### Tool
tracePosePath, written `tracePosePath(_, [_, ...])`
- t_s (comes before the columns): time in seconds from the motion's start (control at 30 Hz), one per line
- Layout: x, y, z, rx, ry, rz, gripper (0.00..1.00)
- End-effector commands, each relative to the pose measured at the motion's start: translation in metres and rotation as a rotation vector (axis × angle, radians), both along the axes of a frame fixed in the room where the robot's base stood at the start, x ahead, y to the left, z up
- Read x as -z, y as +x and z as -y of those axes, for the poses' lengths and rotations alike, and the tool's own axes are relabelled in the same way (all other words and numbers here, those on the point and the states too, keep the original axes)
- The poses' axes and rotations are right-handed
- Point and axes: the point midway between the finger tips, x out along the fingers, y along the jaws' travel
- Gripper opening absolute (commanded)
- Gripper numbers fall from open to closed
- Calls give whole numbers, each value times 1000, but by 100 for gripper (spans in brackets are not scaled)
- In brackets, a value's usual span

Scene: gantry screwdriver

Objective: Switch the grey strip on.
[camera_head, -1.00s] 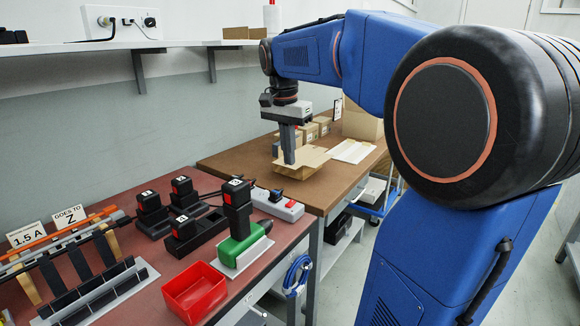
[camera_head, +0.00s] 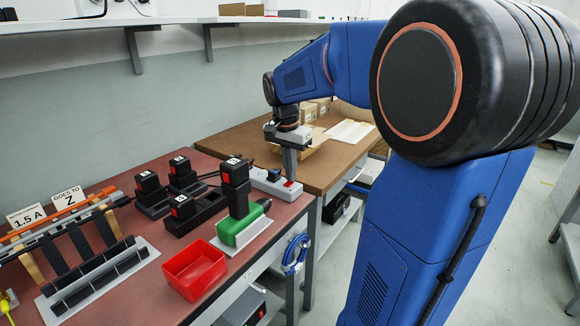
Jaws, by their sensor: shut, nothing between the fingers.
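The grey strip (camera_head: 262,182) lies at the right back edge of the red bench top. A dark blue plug (camera_head: 273,175) sits in it, and a red switch (camera_head: 289,184) shows near its right end. My gripper (camera_head: 290,177) points straight down with its fingers shut and empty. Its tips are at the right end of the strip, just at or above the red switch. I cannot tell whether they touch it. The switch's position is too small to read.
A green and black tool (camera_head: 238,226) stands upright left of the strip, near a red bin (camera_head: 194,268). Several black chargers (camera_head: 184,172) with batteries stand further left. A brown table (camera_head: 240,134) with cardboard boxes lies behind. A shelf (camera_head: 180,24) runs above along the wall.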

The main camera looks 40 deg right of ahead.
Motion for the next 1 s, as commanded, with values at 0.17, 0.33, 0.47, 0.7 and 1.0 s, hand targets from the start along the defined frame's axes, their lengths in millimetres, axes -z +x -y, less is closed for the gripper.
tracePosePath(0.17, [0,0,0,0,0,0,0])
tracePosePath(0.33, [3,0,1,0,0,-1,0])
tracePosePath(0.47, [5,1,2,0,1,-1,0])
tracePosePath(0.7, [5,0,0,-1,1,-4,0])
tracePosePath(1.0, [4,-5,-11,-2,4,-5,0])
